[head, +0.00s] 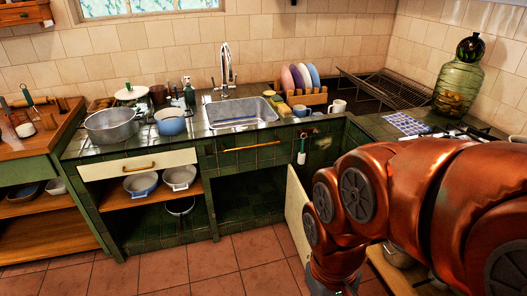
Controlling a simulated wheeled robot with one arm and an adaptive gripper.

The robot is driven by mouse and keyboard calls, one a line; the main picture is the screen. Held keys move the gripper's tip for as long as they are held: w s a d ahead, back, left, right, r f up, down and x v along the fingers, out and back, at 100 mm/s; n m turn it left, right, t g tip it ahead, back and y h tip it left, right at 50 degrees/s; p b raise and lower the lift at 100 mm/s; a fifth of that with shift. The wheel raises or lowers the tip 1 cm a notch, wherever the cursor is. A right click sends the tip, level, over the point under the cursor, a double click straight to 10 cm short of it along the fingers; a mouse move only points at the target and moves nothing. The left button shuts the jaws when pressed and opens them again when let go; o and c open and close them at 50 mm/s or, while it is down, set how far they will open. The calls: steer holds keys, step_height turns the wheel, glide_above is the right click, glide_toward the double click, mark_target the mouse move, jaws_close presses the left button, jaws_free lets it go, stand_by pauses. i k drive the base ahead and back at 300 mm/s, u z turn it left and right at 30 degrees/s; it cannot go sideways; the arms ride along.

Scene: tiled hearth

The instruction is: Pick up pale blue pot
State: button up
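A pale blue pot (171,122) with a pale inside stands on the dark tiled counter, left of the sink. A second bluish pot (140,185) with a light inside sits on the wooden shelf below the counter. I cannot tell from the picture alone which of the two the task names. My copper-coloured arm fills the right side of the head view and bends down to the bottom edge. My gripper is out of the frame, and both pots are well to the left of the arm.
A large grey pot (111,124) stands left of the counter pot. A white pot (179,177) shares the shelf. A sink (240,113), dish rack (305,97) and glass jar (458,85) are further right. A cabinet door (298,215) stands open. The left floor (190,268) is clear.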

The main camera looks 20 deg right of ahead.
mark_target(170, 121)
steer(key=i, duration=1.75)
steer(key=u, duration=0.95)
steer(key=i, duration=0.65)
steer(key=u, duration=0.45)
